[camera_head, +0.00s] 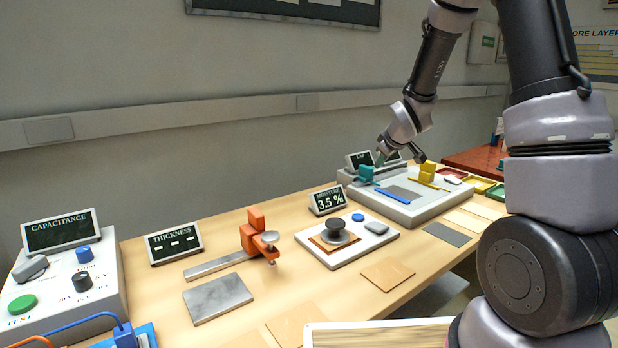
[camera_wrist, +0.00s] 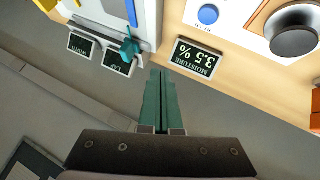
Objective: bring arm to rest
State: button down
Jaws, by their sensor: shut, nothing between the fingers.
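My arm reaches from the right side of the head view over the far part of the bench. My gripper (camera_wrist: 160,77) shows in the wrist view as two green fingers side by side, shut with nothing between them. In the head view its end (camera_head: 381,157) is small and partly lost against the teal piece and the displays behind it.
Coloured trays (camera_head: 482,185) lie beyond. A wall rail (camera_head: 200,115) runs behind the bench.

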jog(key=s+d+r+m, duration=0.3)
jog(key=s+r+m, duration=0.4)
jog(key=s+r, duration=0.8)
jog(key=s+a+r+m+g, duration=0.1)
jog(key=s+r+m, duration=0.1)
jog(key=s, duration=0.7)
jog(key=s+a+r+m+y, duration=0.1)
jog(key=s+r+m, duration=0.2)
jog(key=s, duration=0.5)
jog(key=shift+s+r+g, duration=0.2)
jog(key=shift+s+g, duration=0.15)
jog(key=shift+g, duration=0.05)
